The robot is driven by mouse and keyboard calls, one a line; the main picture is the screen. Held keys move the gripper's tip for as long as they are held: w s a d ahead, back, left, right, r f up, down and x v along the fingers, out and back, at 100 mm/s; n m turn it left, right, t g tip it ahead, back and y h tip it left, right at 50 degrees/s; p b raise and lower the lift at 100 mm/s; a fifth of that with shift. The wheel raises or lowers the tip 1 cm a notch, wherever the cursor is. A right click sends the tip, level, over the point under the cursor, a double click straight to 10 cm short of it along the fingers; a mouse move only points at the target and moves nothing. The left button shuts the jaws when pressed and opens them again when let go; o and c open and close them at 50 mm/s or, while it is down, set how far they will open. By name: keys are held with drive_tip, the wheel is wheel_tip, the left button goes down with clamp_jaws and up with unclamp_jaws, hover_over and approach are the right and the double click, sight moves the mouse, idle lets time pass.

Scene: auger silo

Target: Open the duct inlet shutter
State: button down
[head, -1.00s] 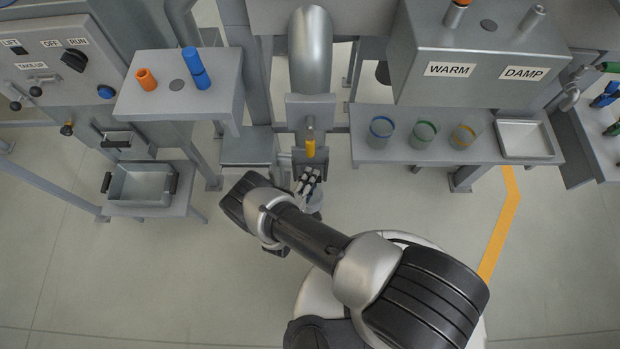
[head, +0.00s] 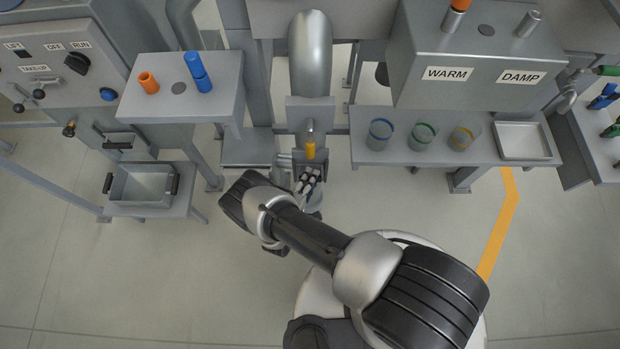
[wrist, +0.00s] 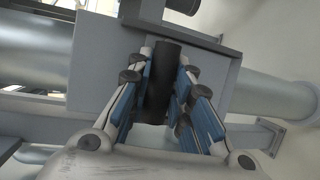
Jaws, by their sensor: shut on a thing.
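A large grey pipe elbow (head: 310,55) comes down to the duct inlet, which has a flat grey plate (head: 311,112) at its front. A yellow-ended lever (head: 309,150) stands in front of this plate. My gripper (head: 309,175) is just below the yellow end in the head view. In the wrist view my gripper (wrist: 160,95) is shut on a dark upright handle (wrist: 161,82), with blue-padded fingers on both sides of it. A flat grey plate (wrist: 218,82) lies right behind the handle. The head view hides the handle behind my fingers.
A shelf with coloured-rim cups (head: 423,134) and a tray (head: 523,140) is at right, under a WARM/DAMP box (head: 480,60). At left are a stand with orange and blue cylinders (head: 180,105) and a handled bin (head: 142,184). The floor nearby is clear.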

wheel_tip(320, 180, up, 6)
drive_tip(key=p, duration=0.3)
drive_tip(key=shift+p, duration=0.4)
drive_tip(key=shift+f, duration=0.25)
drive_tip(key=c, duration=1.4)
unclamp_jaws()
drive_tip(key=shift+c, duration=0.2)
drive_tip(key=shift+s, duration=0.1)
drive_tip(key=v, duration=1.1)
drive_tip(key=shift+s+a, duration=0.2)
drive_tip(key=shift+s, duration=0.15)
drive_tip(key=shift+s, duration=0.1)
